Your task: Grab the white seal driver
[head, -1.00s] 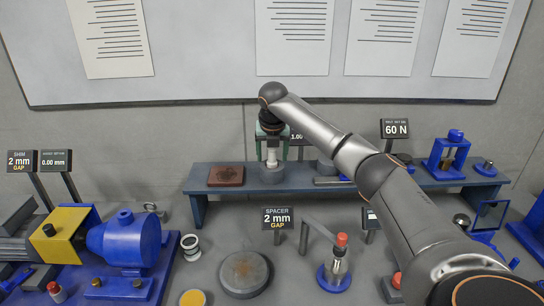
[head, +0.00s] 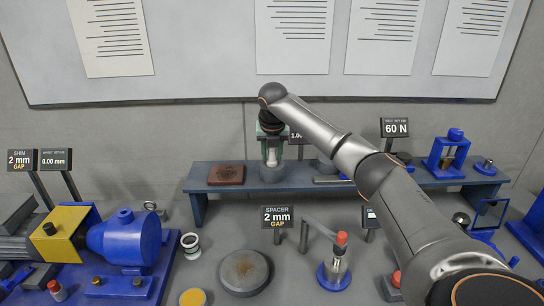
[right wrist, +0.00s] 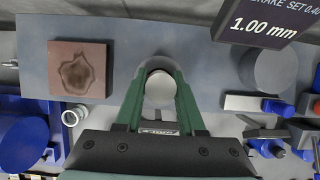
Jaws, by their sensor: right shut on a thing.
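The white seal driver (head: 271,158) stands upright on a round grey stand (head: 271,174) on the blue shelf at the back. My right gripper (head: 270,148) comes down over it from above, with its green fingers shut on its sides. In the right wrist view, the driver's pale round top (right wrist: 159,88) sits between the two green fingers (right wrist: 158,82). The driver's lower end is partly hidden by the fingers. My left gripper is not in view.
A brown square block (head: 226,175) lies left of the stand on the blue shelf (head: 340,188). A 1.00 mm sign (right wrist: 258,24) stands close by. A blue press (head: 449,155) is at the right, and a blue-and-yellow machine (head: 125,237) at the left. A grey disc (head: 244,272) lies in front.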

